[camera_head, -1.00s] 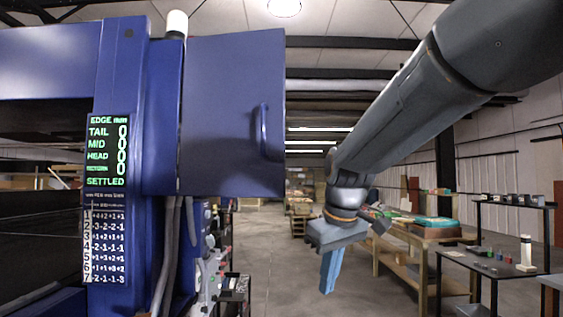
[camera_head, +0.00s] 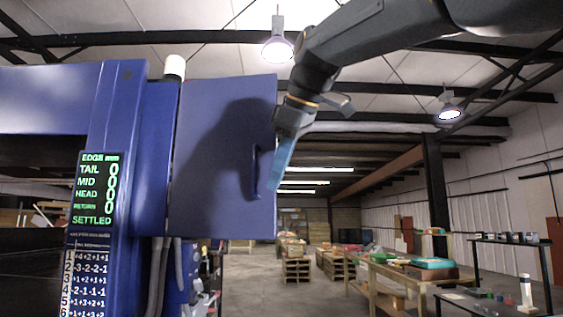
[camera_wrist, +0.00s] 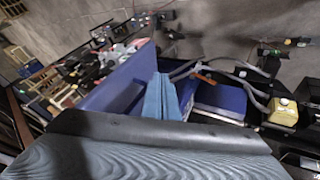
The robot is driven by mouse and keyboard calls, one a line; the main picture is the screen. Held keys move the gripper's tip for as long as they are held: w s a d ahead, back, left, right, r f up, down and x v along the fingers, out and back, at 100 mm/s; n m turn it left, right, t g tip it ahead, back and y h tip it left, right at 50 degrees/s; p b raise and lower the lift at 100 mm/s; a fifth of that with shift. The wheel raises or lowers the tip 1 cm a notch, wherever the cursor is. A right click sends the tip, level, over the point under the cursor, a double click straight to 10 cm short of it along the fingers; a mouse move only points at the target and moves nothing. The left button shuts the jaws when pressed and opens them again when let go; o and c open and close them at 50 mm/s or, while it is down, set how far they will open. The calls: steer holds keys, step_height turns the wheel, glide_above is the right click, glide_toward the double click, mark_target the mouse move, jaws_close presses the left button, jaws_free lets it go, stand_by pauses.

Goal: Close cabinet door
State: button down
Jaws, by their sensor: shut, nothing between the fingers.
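The blue cabinet door (camera_head: 205,165) hangs at the right side of the blue machine column, with a dark blue vertical handle (camera_head: 255,172) near its free edge. In the wrist view the door (camera_wrist: 122,82) stands out as a tall panel, swung open from the machine. My gripper (camera_head: 275,184) is shut and empty, its light-blue fingers pointing down just right of the handle, by the door's free edge. In the wrist view the fingers (camera_wrist: 160,98) overlap the door; I cannot tell whether they touch it.
A green readout screen (camera_head: 96,190) and a number chart (camera_head: 86,282) are on the column. Hoses and fittings (camera_head: 195,285) hang below the door. Wooden workbenches (camera_head: 400,280) and a dark table (camera_head: 510,265) stand at the right. The floor between is open.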

mark_target(272, 195)
steer(key=w+f, duration=0.1)
steer(key=w+f+p, duration=0.1)
steer(key=w, duration=0.1)
steer(key=w+f+p, duration=0.1)
steer(key=w, duration=0.1)
steer(key=shift+w+a+f, duration=0.1)
steer(key=shift+a+f, duration=0.3)
steer(key=shift+w+d+p, duration=0.15)
steer(key=shift+w+p, duration=0.2)
steer(key=shift+w, duration=0.3)
steer(key=shift+w, duration=0.1)
